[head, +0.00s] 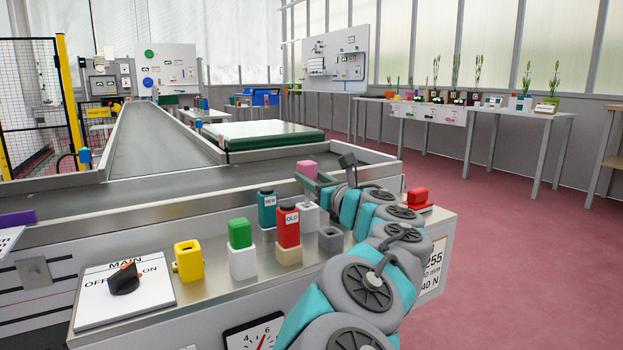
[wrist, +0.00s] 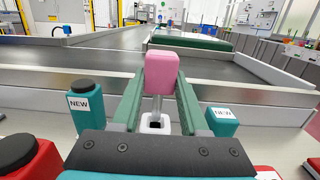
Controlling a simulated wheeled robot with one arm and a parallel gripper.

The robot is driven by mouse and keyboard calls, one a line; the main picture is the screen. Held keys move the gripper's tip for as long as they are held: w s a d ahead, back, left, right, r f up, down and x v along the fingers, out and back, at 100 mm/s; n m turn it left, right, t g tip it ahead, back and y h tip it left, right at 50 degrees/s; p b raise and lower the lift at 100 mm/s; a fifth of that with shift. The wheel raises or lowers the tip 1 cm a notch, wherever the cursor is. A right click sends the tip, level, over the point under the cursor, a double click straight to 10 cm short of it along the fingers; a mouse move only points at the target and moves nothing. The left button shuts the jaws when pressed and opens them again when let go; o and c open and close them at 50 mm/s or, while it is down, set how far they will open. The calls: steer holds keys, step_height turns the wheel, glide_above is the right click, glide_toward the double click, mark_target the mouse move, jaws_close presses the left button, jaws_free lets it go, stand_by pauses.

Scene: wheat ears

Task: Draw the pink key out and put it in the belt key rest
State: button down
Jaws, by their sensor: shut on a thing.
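The pink key (head: 306,168) is held upright at the tip of my gripper (head: 318,182). In the wrist view the pink key (wrist: 161,72) sits between the two green fingers of my gripper (wrist: 160,92), which are shut on it. A thin metal shank hangs below its head, over a white socket (wrist: 155,122) with a dark hole. I cannot tell whether the shank's tip is still inside. In the head view the white socket (head: 307,217) is partly hidden by my arm. A small grey block (head: 330,238) with an empty hole stands nearby; no label marks it as the belt key rest.
A red OLD block (head: 288,228), a teal NEW block (head: 267,209), a green key (head: 240,233) and a yellow piece (head: 188,260) stand on the panel. A MAIN switch (head: 124,280) is at left. A red button (head: 417,197) is at right. The conveyor lies behind.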

mark_target(309, 196)
steer(key=shift+f+b, duration=0.9)
steer(key=shift+f, duration=0.1)
steer(key=shift+f+b, duration=0.3)
steer(key=shift+f, duration=0.05)
steer(key=shift+f+b, duration=1.1)
steer(key=shift+f, duration=0.1)
steer(key=shift+r, duration=0.2)
steer(key=shift+r+p, duration=1.85)
steer(key=shift+r, duration=0.7)
steer(key=shift+b, duration=0.35)
steer(key=shift+f+b, duration=1.95)
steer(key=shift+f, duration=0.25)
steer(key=shift+f, duration=0.5)
steer(key=shift+r, duration=0.1)
